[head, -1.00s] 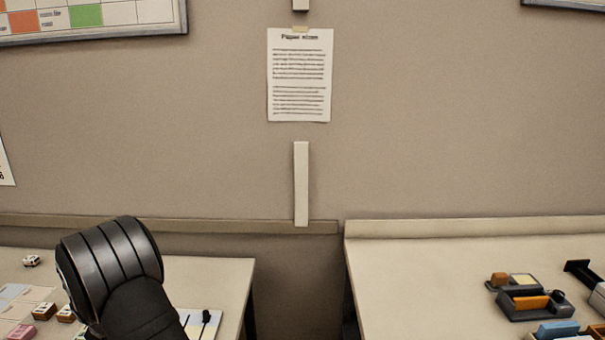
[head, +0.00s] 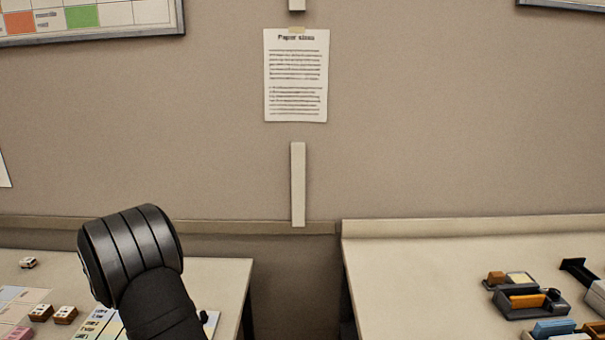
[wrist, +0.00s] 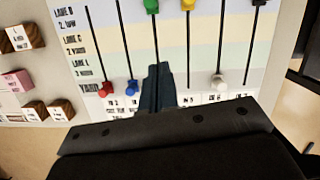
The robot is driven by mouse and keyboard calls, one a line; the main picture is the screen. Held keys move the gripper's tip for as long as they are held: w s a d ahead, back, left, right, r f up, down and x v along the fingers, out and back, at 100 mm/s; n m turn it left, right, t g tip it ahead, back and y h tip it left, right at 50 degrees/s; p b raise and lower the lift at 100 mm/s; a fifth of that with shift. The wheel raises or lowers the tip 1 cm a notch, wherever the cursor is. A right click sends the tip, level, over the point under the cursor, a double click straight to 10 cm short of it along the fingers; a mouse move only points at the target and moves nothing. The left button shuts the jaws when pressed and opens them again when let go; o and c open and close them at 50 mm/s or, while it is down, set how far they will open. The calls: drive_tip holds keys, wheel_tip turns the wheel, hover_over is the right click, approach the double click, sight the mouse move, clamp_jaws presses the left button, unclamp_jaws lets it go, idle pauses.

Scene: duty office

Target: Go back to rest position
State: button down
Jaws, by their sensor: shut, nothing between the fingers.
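My arm rises at the lower left of the head view, over the left desk (head: 225,275); the gripper itself is hidden there. In the wrist view my gripper (wrist: 159,72) has its dark fingers together with nothing between them. It is above a printed lane board (wrist: 140,45) with several dark sliders. Red (wrist: 105,89), blue (wrist: 131,86), green (wrist: 151,5), yellow (wrist: 188,4) and white (wrist: 218,80) knobs show on the sliders. I cannot tell whether the fingers touch the board.
Wooden stamp blocks (wrist: 28,37) and a pink block (wrist: 17,82) lie left of the board. The right desk (head: 420,280) holds an organizer tray (head: 530,301) and blue items (head: 555,328). A gap separates the desks. A paper sheet (head: 296,80) hangs on the wall.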

drive_tip(key=x, duration=0.7)
drive_tip(key=shift+f, duration=0.4)
drive_tip(key=shift+s+a+f, duration=0.3)
drive_tip(key=shift+s+f, duration=0.2)
drive_tip(key=s, duration=1.3)
drive_tip(key=shift+s+d+f, duration=0.15)
drive_tip(key=s+v, duration=0.1)
drive_tip(key=v, duration=0.9)
drive_tip(key=w+r+m+g, duration=0.1)
drive_tip(key=w+r, duration=0.2)
drive_tip(key=w, duration=0.2)
drive_tip(key=shift+a, duration=0.2)
drive_tip(key=shift+w+r, duration=0.1)
